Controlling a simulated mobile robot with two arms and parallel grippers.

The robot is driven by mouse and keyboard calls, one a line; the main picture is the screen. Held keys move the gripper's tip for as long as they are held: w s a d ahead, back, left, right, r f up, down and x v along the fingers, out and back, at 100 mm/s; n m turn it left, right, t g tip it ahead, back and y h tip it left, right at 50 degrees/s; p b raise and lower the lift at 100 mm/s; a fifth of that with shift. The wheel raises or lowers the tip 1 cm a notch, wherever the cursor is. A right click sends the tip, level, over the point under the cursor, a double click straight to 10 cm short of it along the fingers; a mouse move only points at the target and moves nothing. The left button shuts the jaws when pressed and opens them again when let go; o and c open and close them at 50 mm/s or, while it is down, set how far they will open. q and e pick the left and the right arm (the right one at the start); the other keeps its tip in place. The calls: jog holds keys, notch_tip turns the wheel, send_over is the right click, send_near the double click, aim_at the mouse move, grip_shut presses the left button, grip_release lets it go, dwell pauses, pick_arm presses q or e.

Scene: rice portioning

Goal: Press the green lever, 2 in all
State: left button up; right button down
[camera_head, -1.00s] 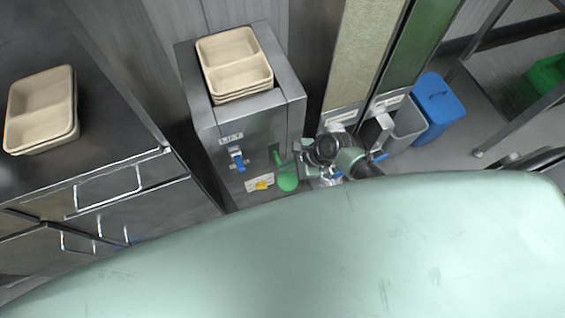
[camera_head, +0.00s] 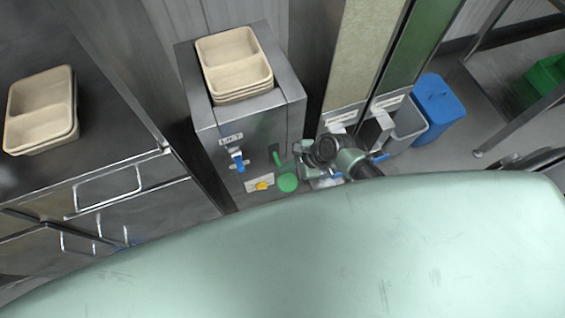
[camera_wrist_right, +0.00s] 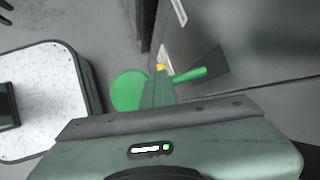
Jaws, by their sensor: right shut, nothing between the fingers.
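The green lever (camera_head: 277,159) sits on the front of the steel dispenser (camera_head: 210,120). A round green disc (camera_head: 288,183) shows below it in the head view. My right gripper (camera_head: 298,155) is close beside the lever, on its right. In the right wrist view, my shut fingers (camera_wrist_right: 158,88) lie between the green disc (camera_wrist_right: 130,90) and the green lever handle (camera_wrist_right: 190,75). The fingers hide part of the lever, and I cannot tell whether they touch it. My left gripper is not in view.
Stacked beige trays (camera_head: 235,62) rest on the dispenser. More trays (camera_head: 40,110) are on the left counter (camera_head: 100,100). A blue lever (camera_head: 238,160) and yellow part (camera_head: 262,185) are near the green lever. Grey and blue bins (camera_head: 438,100) stand to the right.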

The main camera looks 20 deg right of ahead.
jog(key=shift+w+r+p, duration=0.3)
jog(key=shift+r+p, duration=0.75)
jog(key=shift+p, duration=0.05)
jog(key=shift+w+r+p, duration=0.25)
jog(key=shift+r+p, duration=0.8)
jog(key=shift+w+r+p, duration=0.2)
jog(key=shift+r+p, duration=0.25)
jog(key=shift+r, duration=0.15)
jog(key=shift+w, duration=0.1)
jog(key=r+p, duration=0.1)
jog(key=w+r+p, duration=0.1)
jog(key=r+p, duration=0.2)
jog(key=shift+w+r+p, duration=0.25)
jog(key=shift+r+p, duration=0.15)
jog(key=shift+a, duration=0.1)
